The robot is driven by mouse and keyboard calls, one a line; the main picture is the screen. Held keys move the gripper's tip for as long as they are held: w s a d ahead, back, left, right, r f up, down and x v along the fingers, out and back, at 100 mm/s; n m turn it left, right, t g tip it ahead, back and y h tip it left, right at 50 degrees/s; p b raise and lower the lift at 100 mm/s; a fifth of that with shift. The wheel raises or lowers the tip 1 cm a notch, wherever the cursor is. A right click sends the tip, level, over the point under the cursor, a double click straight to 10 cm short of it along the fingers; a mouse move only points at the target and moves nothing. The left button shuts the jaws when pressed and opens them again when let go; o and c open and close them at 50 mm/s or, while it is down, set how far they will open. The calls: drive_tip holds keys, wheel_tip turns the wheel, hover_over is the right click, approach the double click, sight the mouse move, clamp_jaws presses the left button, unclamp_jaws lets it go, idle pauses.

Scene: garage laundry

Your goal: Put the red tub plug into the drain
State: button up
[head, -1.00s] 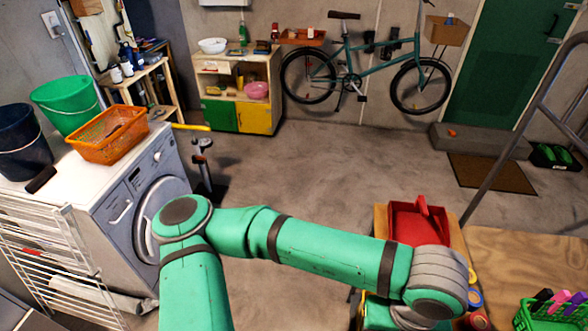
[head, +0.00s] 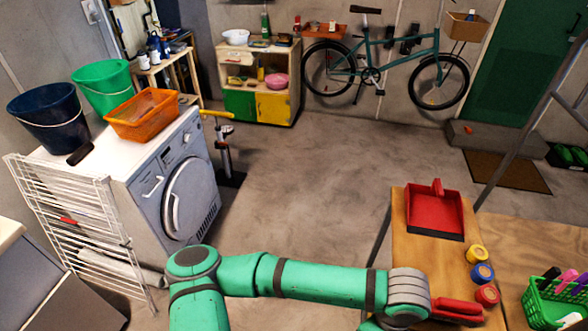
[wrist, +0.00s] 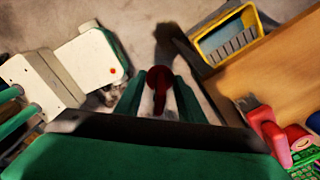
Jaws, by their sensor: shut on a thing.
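The red tub plug (wrist: 158,77) shows in the wrist view, between the green fingers of my gripper (wrist: 159,88). My gripper is shut on it and holds it above the grey concrete floor, beside the wooden bench. In the head view my green arm reaches right along the bottom edge, and the gripper and plug are out of sight there. I cannot make out a tub or drain in either view.
A wooden bench (head: 413,262) at right holds a red dustpan (head: 435,214), tape rolls (head: 482,273) and a green basket (head: 550,312). A washing machine (head: 175,185) and drying rack (head: 75,225) stand left. A yellow-rimmed bin (wrist: 228,38) is near the bench. The middle floor is clear.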

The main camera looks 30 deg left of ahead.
drive_tip(key=w+a+f+n, duration=0.1)
drive_tip(key=w+f+n, duration=0.2)
drive_tip(key=f+n, duration=0.5)
drive_tip(key=w+a+f+n, duration=0.1)
drive_tip(key=w+f+n, duration=0.3)
drive_tip(key=f+n, duration=0.4)
drive_tip(key=w+a+f+n, duration=0.1)
drive_tip(key=w+f+n, duration=0.3)
drive_tip(key=f, duration=1.5)
drive_tip(key=shift+w+f+n, duration=0.2)
drive_tip(key=shift+f+n, duration=0.05)
drive_tip(key=shift+n, duration=1.95)
